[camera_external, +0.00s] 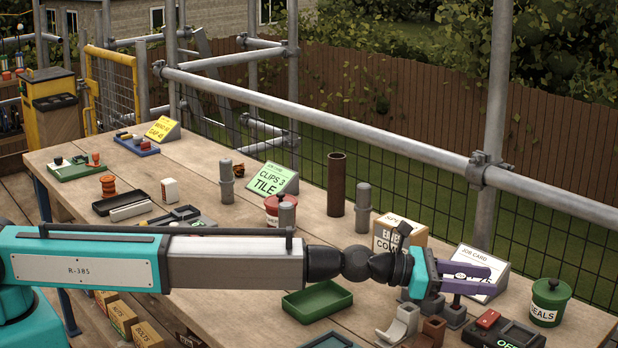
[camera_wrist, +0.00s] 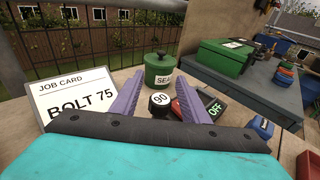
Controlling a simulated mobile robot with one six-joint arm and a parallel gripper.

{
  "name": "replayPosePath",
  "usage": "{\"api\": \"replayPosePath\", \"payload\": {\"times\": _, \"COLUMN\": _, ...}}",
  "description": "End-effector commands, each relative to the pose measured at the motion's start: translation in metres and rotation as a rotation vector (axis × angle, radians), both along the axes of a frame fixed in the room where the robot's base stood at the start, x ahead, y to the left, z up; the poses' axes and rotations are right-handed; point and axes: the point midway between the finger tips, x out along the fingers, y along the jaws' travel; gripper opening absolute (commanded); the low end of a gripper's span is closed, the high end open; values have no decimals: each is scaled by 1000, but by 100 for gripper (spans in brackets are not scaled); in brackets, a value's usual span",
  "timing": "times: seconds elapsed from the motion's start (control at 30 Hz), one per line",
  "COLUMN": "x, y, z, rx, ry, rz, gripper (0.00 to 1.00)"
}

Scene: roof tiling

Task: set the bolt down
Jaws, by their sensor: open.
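My gripper (camera_external: 484,278) has purple fingers and is at the right end of the table, in front of the job card (camera_external: 465,259). In the wrist view the fingers (camera_wrist: 160,82) are spread apart. A black round piece with a white top marked 90 (camera_wrist: 160,99) shows between them, apart from both fingers; it may be a bolt head, but I cannot tell. The job card (camera_wrist: 75,97) reads BOLT 75 in the wrist view. No bolt is clearly visible in the external view, where the fingers hide part of the area behind them.
A green SEALS pot (camera_external: 549,301) stands right of my gripper. A black box with a red part and OFF label (camera_external: 507,333) is in front. Small grey blocks (camera_external: 454,315) stand below the gripper. An empty green tray (camera_external: 317,301) lies left. A cardboard box (camera_external: 398,235) is behind.

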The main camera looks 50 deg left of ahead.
Motion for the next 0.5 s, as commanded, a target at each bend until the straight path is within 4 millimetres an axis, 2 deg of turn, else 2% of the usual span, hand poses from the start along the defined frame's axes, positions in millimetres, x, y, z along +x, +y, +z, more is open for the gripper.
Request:
{"api": "replayPosePath", "payload": {"times": 0.37, "x": 0, "y": 0, "z": 0, "rx": 0, "ry": 0, "rz": 0, "gripper": 41}}
{"api": "replayPosePath", "payload": {"times": 0.5, "x": 0, "y": 0, "z": 0, "rx": 0, "ry": 0, "rz": 0, "gripper": 21}}
